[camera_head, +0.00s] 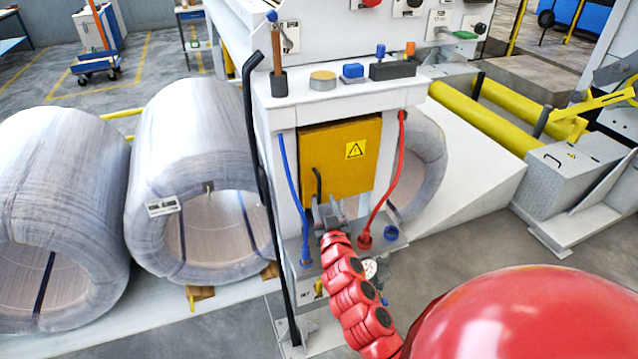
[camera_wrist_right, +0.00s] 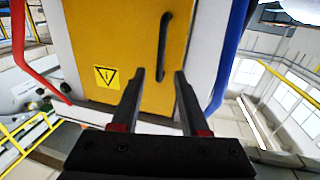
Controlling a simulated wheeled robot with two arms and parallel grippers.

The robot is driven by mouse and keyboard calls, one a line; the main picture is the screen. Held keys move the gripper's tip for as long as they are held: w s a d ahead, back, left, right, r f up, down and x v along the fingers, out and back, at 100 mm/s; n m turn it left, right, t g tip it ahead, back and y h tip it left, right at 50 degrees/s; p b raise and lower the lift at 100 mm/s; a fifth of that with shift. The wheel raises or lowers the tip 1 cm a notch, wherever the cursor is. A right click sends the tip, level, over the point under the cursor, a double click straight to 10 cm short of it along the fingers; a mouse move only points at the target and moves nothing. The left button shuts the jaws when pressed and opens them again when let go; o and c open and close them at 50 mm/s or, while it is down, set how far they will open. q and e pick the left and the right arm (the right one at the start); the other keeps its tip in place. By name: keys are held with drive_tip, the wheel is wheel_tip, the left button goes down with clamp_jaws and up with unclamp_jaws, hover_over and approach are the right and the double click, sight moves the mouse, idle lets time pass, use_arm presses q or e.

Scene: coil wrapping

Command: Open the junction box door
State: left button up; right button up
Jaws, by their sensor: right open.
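The junction box door (camera_head: 341,154) is yellow with a warning triangle label (camera_head: 355,149). It looks closed, set in the front of the white cabinet. Its black handle (camera_head: 318,184) is a vertical bar near the door's left edge. In the right wrist view the door (camera_wrist_right: 115,45) fills the middle and the handle (camera_wrist_right: 165,45) shows upside down. My right gripper (camera_head: 328,208) is just below the handle. In the wrist view its two fingers (camera_wrist_right: 160,74) are open and apart, with the handle's end between or just beyond them; contact cannot be told. My left gripper is not in view.
A blue cable (camera_head: 291,185) and a red cable (camera_head: 396,180) hang either side of the door. A black upright bar (camera_head: 262,170) stands left of the cabinet. Large wrapped coils (camera_head: 185,120) lie to the left.

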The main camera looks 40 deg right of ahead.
sight(319, 189)
drive_tip(key=p+x, duration=0.1)
drive_tip(key=x, duration=0.5)
drive_tip(key=shift+r+p, duration=0.1)
drive_tip(key=shift+p, duration=0.3)
drive_tip(key=shift+w+d, duration=0.2)
drive_tip(key=shift+w, duration=0.3)
drive_tip(key=shift+c, duration=0.3)
clamp_jaws()
